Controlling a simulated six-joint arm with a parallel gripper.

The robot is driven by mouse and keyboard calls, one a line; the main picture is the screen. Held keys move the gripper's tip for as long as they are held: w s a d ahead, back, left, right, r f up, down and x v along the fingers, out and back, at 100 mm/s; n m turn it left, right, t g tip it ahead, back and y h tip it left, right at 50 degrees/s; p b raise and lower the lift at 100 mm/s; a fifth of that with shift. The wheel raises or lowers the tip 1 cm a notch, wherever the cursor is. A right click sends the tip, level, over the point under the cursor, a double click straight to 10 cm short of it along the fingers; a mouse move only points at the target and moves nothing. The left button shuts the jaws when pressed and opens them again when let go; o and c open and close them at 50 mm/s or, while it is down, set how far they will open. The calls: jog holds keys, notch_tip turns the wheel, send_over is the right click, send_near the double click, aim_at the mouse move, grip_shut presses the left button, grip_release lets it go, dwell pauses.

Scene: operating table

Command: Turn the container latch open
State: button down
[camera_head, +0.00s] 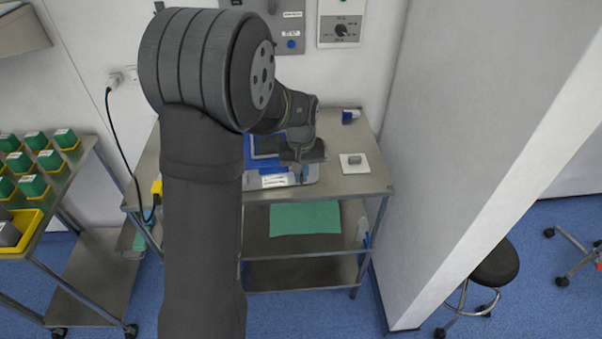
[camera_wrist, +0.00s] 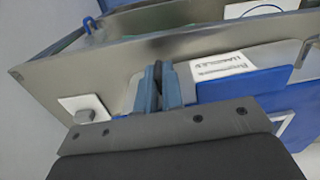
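A blue and grey container (camera_head: 275,181) with a white label sits on the metal table, partly hidden behind my arm. In the wrist view its blue side (camera_wrist: 255,75) and label lie right of my fingers. I cannot make out the latch.
A white plate with a grey block (camera_head: 355,162) lies on the table (camera_head: 345,186) at right; it also shows in the wrist view (camera_wrist: 84,116). A small blue item (camera_head: 350,116) stands behind it. A wall panel (camera_head: 440,150) rises at the right. A cart with green boxes (camera_head: 35,186) stands left.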

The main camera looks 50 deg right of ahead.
jog(key=shift+a, duration=0.1)
jog(key=shift+w+g+h, duration=0.1)
jog(key=shift+g+h, duration=0.4)
jog(key=c, duration=1.8)
grip_release()
jog(key=shift+c, duration=0.2)
notch_tip(320, 180, up, 17)
jog(key=w+a, duration=0.1)
jog(key=shift+w+a+r, duration=0.15)
jog(key=shift+w+a, duration=0.1)
jog(key=shift+a, duration=0.15)
jog(key=shift+o, duration=0.3)
